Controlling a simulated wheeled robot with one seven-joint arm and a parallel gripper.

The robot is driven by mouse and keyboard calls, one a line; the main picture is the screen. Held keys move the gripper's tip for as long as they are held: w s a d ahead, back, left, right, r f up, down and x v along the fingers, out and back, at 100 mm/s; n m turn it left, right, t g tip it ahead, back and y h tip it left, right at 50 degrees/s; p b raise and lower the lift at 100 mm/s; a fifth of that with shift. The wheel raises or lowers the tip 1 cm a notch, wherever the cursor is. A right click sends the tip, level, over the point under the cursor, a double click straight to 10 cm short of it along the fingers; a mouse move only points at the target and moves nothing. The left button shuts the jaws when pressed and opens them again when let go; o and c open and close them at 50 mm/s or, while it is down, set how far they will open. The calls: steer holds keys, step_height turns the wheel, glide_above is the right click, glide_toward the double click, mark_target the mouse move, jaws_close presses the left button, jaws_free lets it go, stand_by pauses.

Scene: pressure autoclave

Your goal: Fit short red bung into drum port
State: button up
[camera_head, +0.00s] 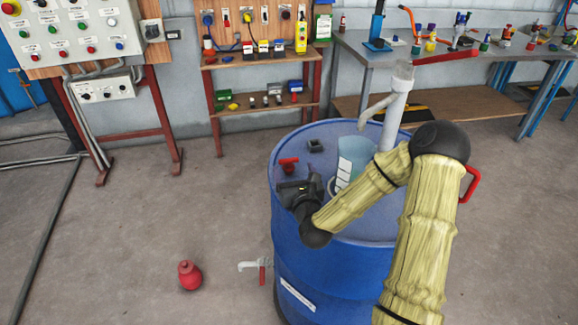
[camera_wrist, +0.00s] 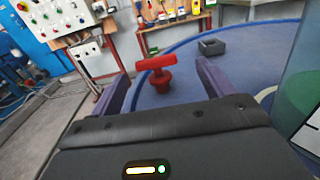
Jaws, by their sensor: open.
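The blue drum (camera_head: 320,262) stands upright in front of me. A red T-handled piece (camera_head: 288,161), which looks like the short red bung, stands upright on the drum top near its left rim. In the wrist view the red bung (camera_wrist: 158,82) shows ahead, between the lines of my two fingers. My gripper (camera_wrist: 162,68) is open and empty, low over the drum top. In the head view my gripper (camera_head: 300,188) is just on the near side of the bung. I cannot tell whether the bung sits in a port or on the lid.
A small dark square piece (camera_head: 316,145) lies behind the bung. A clear bluish container (camera_head: 354,152) and a grey pump pipe (camera_head: 395,112) stand to the right on the drum. A red bulb-shaped object (camera_head: 189,276) is on the floor. Benches line the wall.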

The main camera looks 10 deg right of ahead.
mark_target(289, 162)
steer(key=w, duration=0.5)
steer(key=shift+w+a+r+p, duration=0.1)
steer(key=shift+a+p, duration=0.2)
steer(key=c, duration=1.1)
